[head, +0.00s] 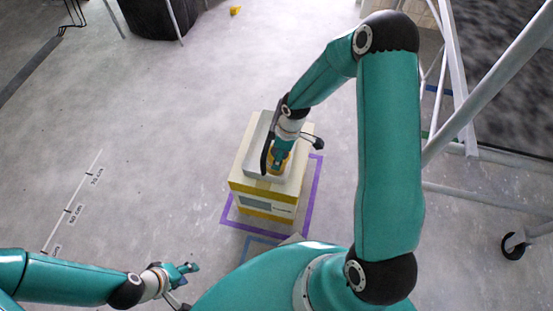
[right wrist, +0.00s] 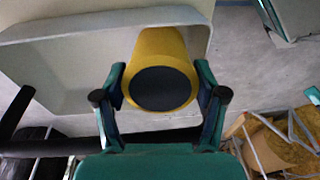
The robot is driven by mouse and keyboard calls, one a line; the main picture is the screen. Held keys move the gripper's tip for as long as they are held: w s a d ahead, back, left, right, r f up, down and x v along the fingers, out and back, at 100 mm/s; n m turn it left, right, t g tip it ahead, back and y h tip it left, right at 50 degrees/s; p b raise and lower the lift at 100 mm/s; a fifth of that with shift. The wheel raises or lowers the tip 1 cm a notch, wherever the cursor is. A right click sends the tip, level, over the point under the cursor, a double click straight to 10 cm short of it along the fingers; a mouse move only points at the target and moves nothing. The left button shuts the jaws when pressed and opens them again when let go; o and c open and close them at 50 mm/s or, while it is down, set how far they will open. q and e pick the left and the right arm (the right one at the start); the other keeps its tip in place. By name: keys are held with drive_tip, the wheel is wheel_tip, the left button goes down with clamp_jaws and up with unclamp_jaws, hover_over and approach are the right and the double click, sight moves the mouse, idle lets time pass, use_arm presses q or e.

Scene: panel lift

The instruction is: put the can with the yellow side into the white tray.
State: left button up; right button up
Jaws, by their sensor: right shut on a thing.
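The can with the yellow side (head: 277,158) is in my right gripper (head: 281,152), inside the outline of the white tray (head: 262,130). In the right wrist view, the yellow can (right wrist: 162,45) shows its dark round end between the two fingers (right wrist: 162,88), which are shut on its sides. The pale tray wall (right wrist: 60,70) shows behind it. I cannot tell whether the can touches the tray floor. My left gripper (head: 186,271) is low at the left, well away from the tray, with its fingers apart and nothing between them.
The tray stands on a cream and yellow box (head: 262,205), inside a purple floor outline (head: 312,190). A metal frame on castors (head: 480,200) stands at the right. A small yellow thing (head: 235,10) lies far off. The floor at the left is clear.

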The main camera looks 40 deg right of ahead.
drive_tip(key=shift+w+a+h+b, duration=0.25)
drive_tip(key=shift+a+h+b, duration=0.25)
drive_tip(key=shift+h+b, duration=0.5)
drive_tip(key=shift+s+f+g, duration=0.1)
drive_tip(key=shift+f+g, duration=0.2)
drive_tip(key=shift+f, duration=0.4)
drive_tip(key=shift+b, duration=0.3)
drive_tip(key=o, duration=1.4)
drive_tip(key=shift+f, duration=0.1)
wheel_tip(320, 180, up, 11)
drive_tip(key=p, duration=0.4)
drive_tip(key=shift+f, duration=0.1)
drive_tip(key=shift+r+p, duration=0.3)
drive_tip(key=shift+r, duration=0.45)
drive_tip(key=shift+f, duration=0.15)
